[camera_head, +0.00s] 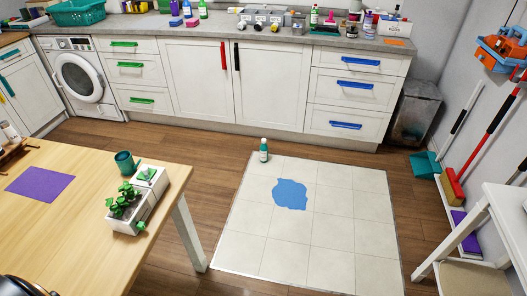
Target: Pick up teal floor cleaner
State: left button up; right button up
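A small bottle with a teal body, a pale label and a green cap (263,150) stands upright on the floor. It is at the far left corner of the pale tiled patch, in front of the white cabinets. It looks like the teal floor cleaner, but its label is too small to read. Neither of my grippers is in view, and nothing is seen touching the bottle.
A blue puddle-like patch (290,194) lies on the tiled patch (330,235). A wooden table (90,225) with a planter (130,210) fills the left foreground. A white table (490,205) stands at right. Brooms (485,140) lean on the right wall. The central floor is mostly clear.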

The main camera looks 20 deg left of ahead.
aim_at(264, 147)
jog(key=i+l+u, duration=0.15)
jog(key=i, duration=0.45)
jog(key=i+l+u, duration=0.2)
jog(key=i+l, duration=0.2)
jog(key=i, duration=0.2)
jog(key=i+l+u, duration=0.15)
jog(key=i+l, duration=0.25)
jog(key=i, duration=0.15)
